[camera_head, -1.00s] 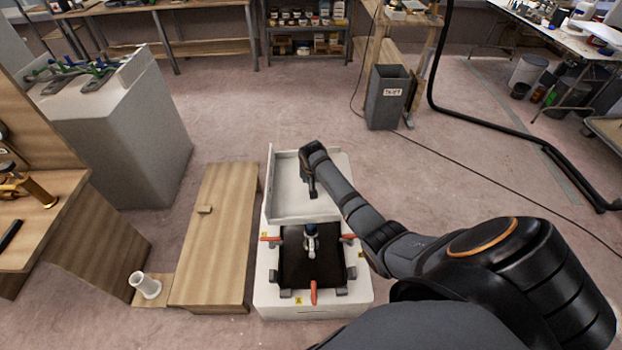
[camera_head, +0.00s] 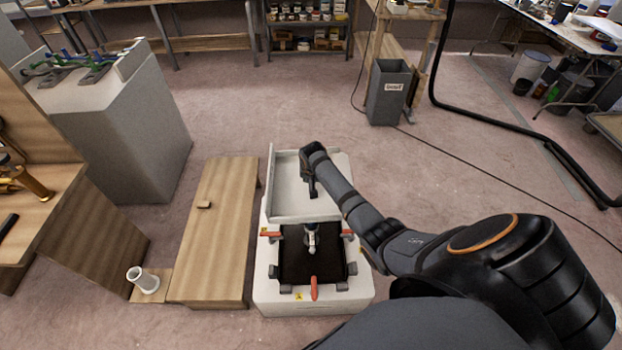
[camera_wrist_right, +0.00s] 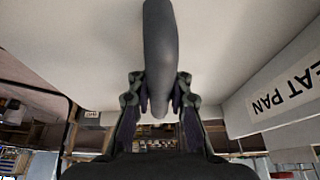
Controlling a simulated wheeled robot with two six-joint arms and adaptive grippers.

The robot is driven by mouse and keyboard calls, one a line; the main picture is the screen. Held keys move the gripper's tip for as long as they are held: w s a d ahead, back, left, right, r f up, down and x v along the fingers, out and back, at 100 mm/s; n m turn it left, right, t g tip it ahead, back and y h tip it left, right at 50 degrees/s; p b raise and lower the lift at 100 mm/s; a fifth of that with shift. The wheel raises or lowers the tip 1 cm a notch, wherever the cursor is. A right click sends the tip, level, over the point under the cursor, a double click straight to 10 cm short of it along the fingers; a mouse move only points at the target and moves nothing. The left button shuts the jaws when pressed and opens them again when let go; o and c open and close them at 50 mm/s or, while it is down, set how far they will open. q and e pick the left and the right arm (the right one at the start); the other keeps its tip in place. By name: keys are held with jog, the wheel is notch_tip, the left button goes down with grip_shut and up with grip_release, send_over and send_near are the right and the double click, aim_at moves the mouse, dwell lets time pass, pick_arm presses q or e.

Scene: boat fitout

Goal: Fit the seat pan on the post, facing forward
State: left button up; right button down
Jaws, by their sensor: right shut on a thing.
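The seat pan (camera_head: 285,190) is a white, shallow, walled piece above the far end of the white cart, tipping or resting there; I cannot tell whether it touches the cart. My right gripper (camera_head: 311,191) is over its middle, shut on a grey rounded bar, seemingly its handle. The right wrist view shows that bar (camera_wrist_right: 160,45) between the gripper's fingers (camera_wrist_right: 160,88). The pan's white surface (camera_wrist_right: 80,35) fills the top, with its lettered side (camera_wrist_right: 275,95) at right. My left gripper is out of view.
A low wooden box (camera_head: 215,240) lies between the post and the cart (camera_head: 262,290), which has a dark top and red-handled clamps. A wooden console (camera_head: 85,215) and a grey block (camera_head: 125,130) stand left. A grey bin (camera_head: 388,92) stands behind. Floor to the right is open.

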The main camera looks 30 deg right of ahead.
jog(key=shift+r, duration=0.1)
jog(key=c, duration=1.2)
grip_release()
jog(key=shift+o, duration=0.2)
jog(key=shift+s+f, duration=0.15)
jog(key=shift+f, duration=0.05)
jog(key=v, duration=1.2)
jog(key=shift+r, duration=0.15)
